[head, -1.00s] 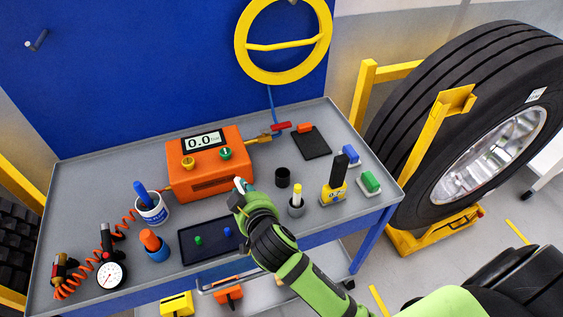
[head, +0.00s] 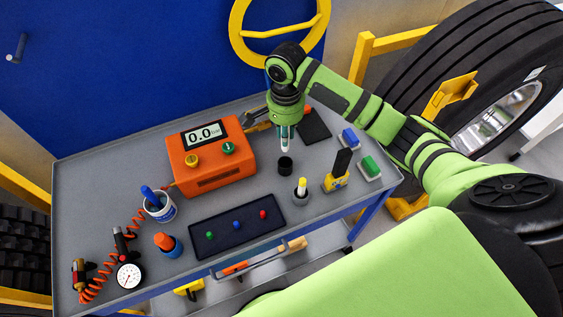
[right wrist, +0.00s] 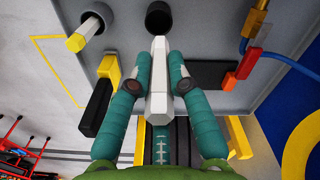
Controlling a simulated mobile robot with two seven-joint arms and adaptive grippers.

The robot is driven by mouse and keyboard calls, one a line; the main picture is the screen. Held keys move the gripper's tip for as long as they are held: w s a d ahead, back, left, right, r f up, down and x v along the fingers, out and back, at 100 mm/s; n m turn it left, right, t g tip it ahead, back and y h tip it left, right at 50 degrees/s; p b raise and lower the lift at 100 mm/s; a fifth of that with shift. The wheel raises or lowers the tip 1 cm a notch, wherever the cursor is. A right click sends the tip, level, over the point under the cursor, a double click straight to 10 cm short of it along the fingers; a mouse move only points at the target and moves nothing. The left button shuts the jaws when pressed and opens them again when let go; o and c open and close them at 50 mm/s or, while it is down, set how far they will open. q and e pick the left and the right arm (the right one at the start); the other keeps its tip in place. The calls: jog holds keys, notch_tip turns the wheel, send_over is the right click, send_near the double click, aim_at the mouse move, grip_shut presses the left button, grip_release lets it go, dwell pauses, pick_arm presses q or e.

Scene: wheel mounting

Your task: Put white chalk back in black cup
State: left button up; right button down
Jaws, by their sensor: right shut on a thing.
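The black cup (head: 285,166) stands on the grey table, right of the orange box. It also shows at the top of the right wrist view (right wrist: 159,17). My right gripper (head: 286,140) points down just above the cup. It is shut on the white chalk (right wrist: 158,85), which shows as a white stick between the teal fingers in the right wrist view. In the head view the chalk's lower end hangs upright over the cup, apart from it or close to its rim; the exact gap is hard to tell. My left gripper is not in view.
A grey cup with a yellow stick (head: 301,190) stands right of the black cup. Nearby are a yellow block with a black top (head: 337,173), the orange box (head: 210,158), a dark tray with coloured pins (head: 237,224) and a black pad (head: 315,126).

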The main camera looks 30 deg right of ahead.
aim_at(286, 151)
jog(key=f, duration=0.3)
jog(key=f+p, duration=0.1)
jog(key=f, duration=0.1)
jog(key=shift+s, duration=0.25)
jog(key=shift+f, duration=0.4)
notch_tip(286, 151, down, 3)
jog(key=shift+w+f+p, duration=0.15)
jog(key=shift+f+p, duration=0.05)
jog(key=shift+p, duration=0.15)
jog(key=shift+f, duration=0.35)
jog(key=c, duration=1.2)
grip_release()
jog(key=shift+f, duration=0.1)
jog(key=shift+o, duration=0.2)
